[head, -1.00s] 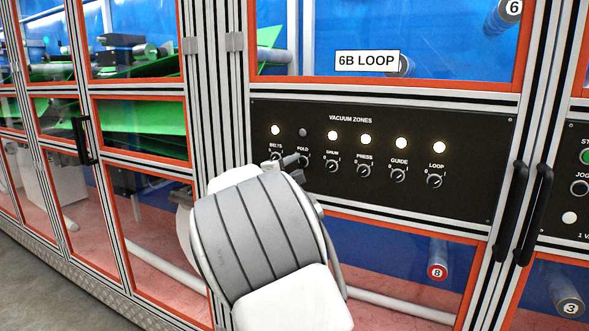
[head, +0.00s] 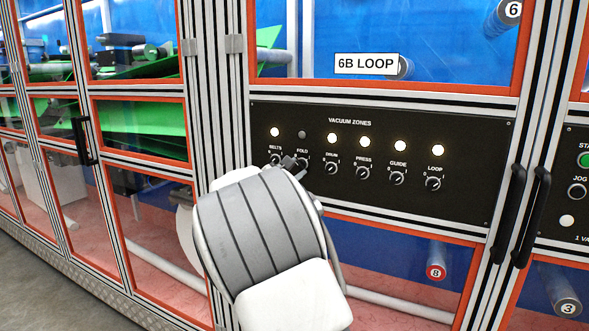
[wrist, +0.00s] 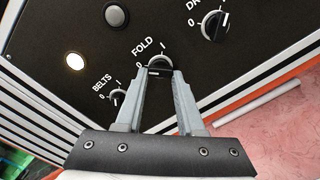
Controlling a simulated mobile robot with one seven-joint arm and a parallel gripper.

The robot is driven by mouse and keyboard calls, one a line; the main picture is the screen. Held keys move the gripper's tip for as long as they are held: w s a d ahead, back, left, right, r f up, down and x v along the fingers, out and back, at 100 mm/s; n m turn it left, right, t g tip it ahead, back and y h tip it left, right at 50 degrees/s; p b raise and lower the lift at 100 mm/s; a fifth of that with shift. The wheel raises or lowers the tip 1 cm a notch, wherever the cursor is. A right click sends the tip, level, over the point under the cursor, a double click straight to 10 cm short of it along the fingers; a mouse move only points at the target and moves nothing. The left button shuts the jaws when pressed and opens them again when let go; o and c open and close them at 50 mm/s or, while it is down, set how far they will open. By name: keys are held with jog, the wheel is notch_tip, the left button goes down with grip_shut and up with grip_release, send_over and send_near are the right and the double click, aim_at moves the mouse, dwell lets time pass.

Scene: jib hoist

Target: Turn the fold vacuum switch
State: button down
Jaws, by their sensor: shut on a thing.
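The fold vacuum switch (wrist: 158,62) is a small dark knob with a light ring, under the label FOLD on the black vacuum zones panel (head: 480,188). In the wrist view my gripper (wrist: 158,74) has its two fingers on either side of this knob, shut on it. The finger tips hide part of the knob and its pointer, so I cannot tell its exact setting. In the head view my gripper (head: 295,164) is at the FOLD position, and my wrist covers the area below. The lamp above FOLD (head: 301,134) is dark.
The belts knob (wrist: 118,96) is close to the left finger, and the drum knob (wrist: 215,26) is to the right. The other zone lamps, such as the drum lamp (head: 332,138), are lit. A black door handle (head: 507,212) stands right of the panel.

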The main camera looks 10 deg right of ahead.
dwell(0.3)
jog(key=c, duration=0.5)
grip_release()
jog(key=v, duration=1.7)
jog(key=shift+s+a, duration=0.1)
jog(key=shift+s, duration=0.05)
